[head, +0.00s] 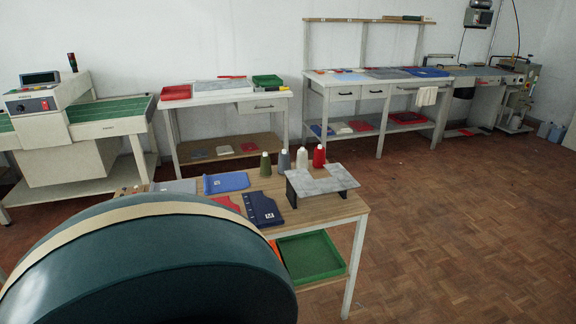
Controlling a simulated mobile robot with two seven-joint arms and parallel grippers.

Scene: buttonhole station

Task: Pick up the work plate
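No gripper of mine shows in the head view. On the near wooden table (335,207) lies a dark navy plate (263,209) with a small white label. A blue flat piece (226,183) lies behind it to the left. A grey mottled plate (322,180) rests raised on dark supports at the table's right. I cannot tell which of these is the work plate. A large dark teal rounded part with a tan band, apparently mine, fills the lower left and hides the table's near left side.
Several thread cones, including a red one (319,156), stand at the table's back edge. A green tray (310,259) sits on the shelf below. A white side table (227,98) and a long bench (375,84) stand behind. The floor at right is clear.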

